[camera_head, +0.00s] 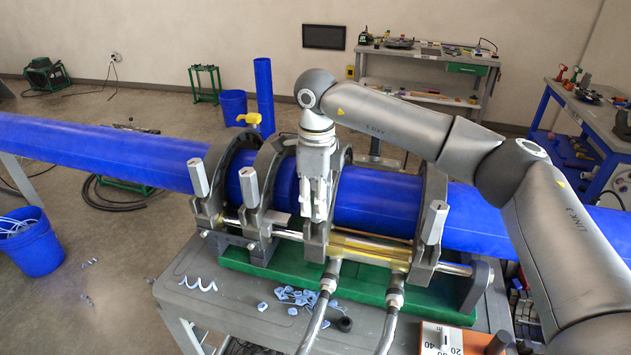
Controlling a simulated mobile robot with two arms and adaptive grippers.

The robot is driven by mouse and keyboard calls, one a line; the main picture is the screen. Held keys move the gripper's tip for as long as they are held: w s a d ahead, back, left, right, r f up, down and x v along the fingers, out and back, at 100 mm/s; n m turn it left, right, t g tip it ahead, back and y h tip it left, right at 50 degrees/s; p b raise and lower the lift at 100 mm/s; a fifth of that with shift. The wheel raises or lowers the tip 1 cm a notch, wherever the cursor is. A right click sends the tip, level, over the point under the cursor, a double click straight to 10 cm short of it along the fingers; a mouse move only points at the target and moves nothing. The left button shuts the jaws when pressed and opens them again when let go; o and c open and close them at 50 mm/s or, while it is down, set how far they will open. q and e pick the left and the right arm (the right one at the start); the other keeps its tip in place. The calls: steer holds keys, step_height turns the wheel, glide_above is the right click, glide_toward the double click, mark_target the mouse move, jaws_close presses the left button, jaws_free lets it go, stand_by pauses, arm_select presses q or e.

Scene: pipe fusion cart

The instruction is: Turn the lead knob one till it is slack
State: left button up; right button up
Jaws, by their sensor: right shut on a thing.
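A blue pipe (375,202) lies through the dark grey ring clamps of the fusion machine. Grey lead knobs stand upright on the front of the clamps: one at the far left (199,178), one beside it (249,187), and one at the right (434,222). My right gripper (317,212) points down at the third clamp (315,240) from the left. It is shut on the lead knob there, which its fingers mostly hide. Which knob counts as one cannot be told from the picture. My left gripper is not in view.
The machine sits on a green base (262,262) on a grey cart (185,290). Blue shavings (292,297) and hoses (322,318) lie in front. A blue bucket (32,243) stands left, tool benches (430,60) behind.

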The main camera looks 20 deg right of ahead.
steer(key=shift+d+n, duration=0.15)
steer(key=shift+n, duration=0.95)
steer(key=shift+s+f+n, duration=0.1)
steer(key=shift+n, duration=1.4)
steer(key=shift+n, duration=1.5)
steer(key=shift+n, duration=1.5)
